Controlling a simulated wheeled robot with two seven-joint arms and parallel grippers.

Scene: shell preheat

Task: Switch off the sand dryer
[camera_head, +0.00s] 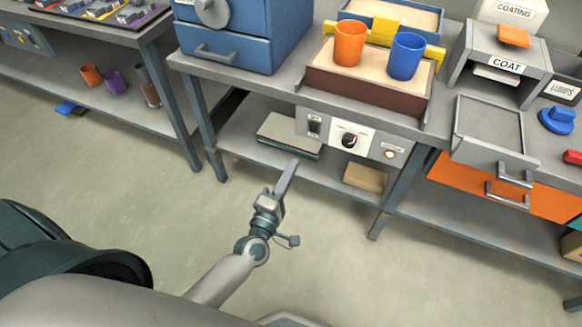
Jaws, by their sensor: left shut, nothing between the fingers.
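The sand dryer appears to be the brown-fronted tray (365,91) of pale sand on the middle table. An orange cup (350,43) and a blue cup (406,56) stand in it. Below the table's front edge is a grey control panel (372,149). It has a dark switch (315,127) at left, a black knob (349,140) on a white plate and a small round pale lamp (389,155) at right. The switch position is too small to read. My left gripper (289,166) is shut and empty, in front of and below the panel's left end, apart from it. My right gripper is out of view.
A blue cabinet (222,55) stands left of the tray. The lower shelf holds a flat grey-green box (290,135) and a tan block (365,177). A grey box labelled COAT (507,66) and an orange drawer (545,200) are at right. The floor in front is clear.

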